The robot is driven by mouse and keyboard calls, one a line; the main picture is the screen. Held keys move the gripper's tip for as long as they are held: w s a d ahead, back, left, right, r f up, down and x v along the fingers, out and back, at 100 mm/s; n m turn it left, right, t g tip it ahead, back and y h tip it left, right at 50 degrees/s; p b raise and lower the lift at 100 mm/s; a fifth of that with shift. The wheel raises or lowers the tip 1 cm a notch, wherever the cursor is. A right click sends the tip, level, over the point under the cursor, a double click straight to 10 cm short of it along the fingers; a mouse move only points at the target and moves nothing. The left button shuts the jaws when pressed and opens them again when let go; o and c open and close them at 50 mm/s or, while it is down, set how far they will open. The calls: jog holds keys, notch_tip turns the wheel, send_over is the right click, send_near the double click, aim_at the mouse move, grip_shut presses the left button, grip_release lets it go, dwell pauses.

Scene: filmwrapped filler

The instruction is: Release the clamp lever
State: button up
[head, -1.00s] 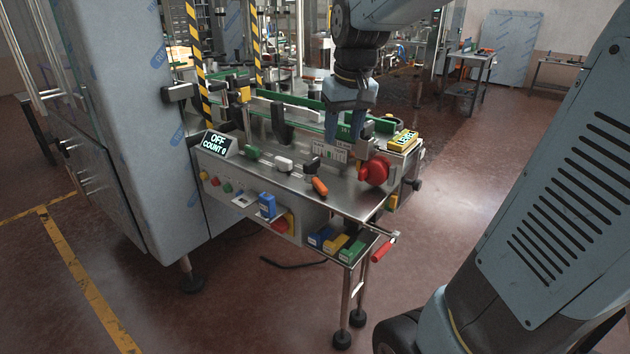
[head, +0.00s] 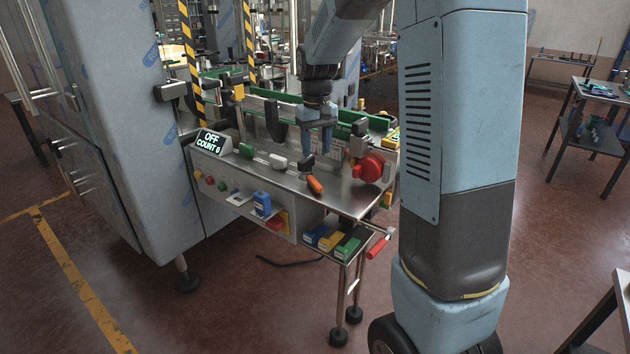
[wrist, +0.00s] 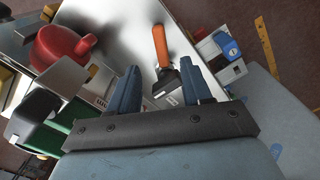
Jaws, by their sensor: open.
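The orange-handled lever (head: 314,184), which looks like the clamp lever, sits on a black base (head: 306,164) on the machine's steel top. The handle points toward the front edge. My gripper (head: 317,148) is open and empty, above and just behind the lever. In the wrist view the orange handle (wrist: 160,45) and its black base show in the gap between the two blue fingers of my gripper (wrist: 162,75), nearer the right finger. I cannot tell the exact height of the fingertips over the base, but no grip on the lever shows.
A red handle (head: 377,247) sticks out below.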

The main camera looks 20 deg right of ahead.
aim_at(316, 183)
notch_tip(316, 183, down, 11)
jog(key=shift+r, duration=0.1)
dwell(0.3)
grip_shut()
dwell(0.5)
